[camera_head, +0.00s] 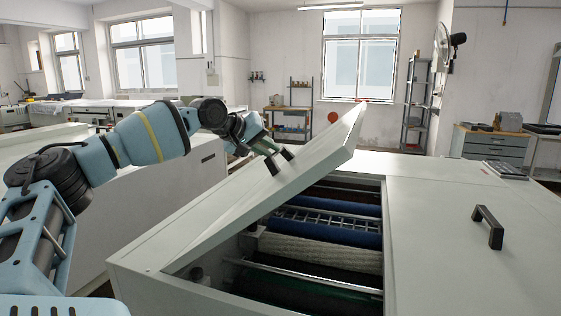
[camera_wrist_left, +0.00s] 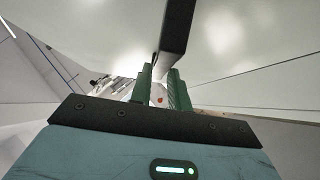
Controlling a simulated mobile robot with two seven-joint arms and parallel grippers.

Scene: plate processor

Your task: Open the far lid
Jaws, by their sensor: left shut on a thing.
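The far lid (camera_head: 262,196) is a white panel on the left part of the plate processor. It stands tilted up, partly open, and shows rollers inside. My left gripper (camera_head: 276,154) is at the lid's upper face and shut on its black handle (camera_head: 283,158). In the left wrist view the gripper's green fingers (camera_wrist_left: 160,88) close around the dark handle bar (camera_wrist_left: 177,35), with the white lid surface behind it. My right gripper is in neither view.
The near lid (camera_head: 450,235) lies closed at the right, with a black handle (camera_head: 488,228) standing up from it. The open bay holds blue and white rollers (camera_head: 318,245). A small dark panel (camera_head: 503,169) lies on the machine's top at the back right. Benches and shelves stand far off by the walls.

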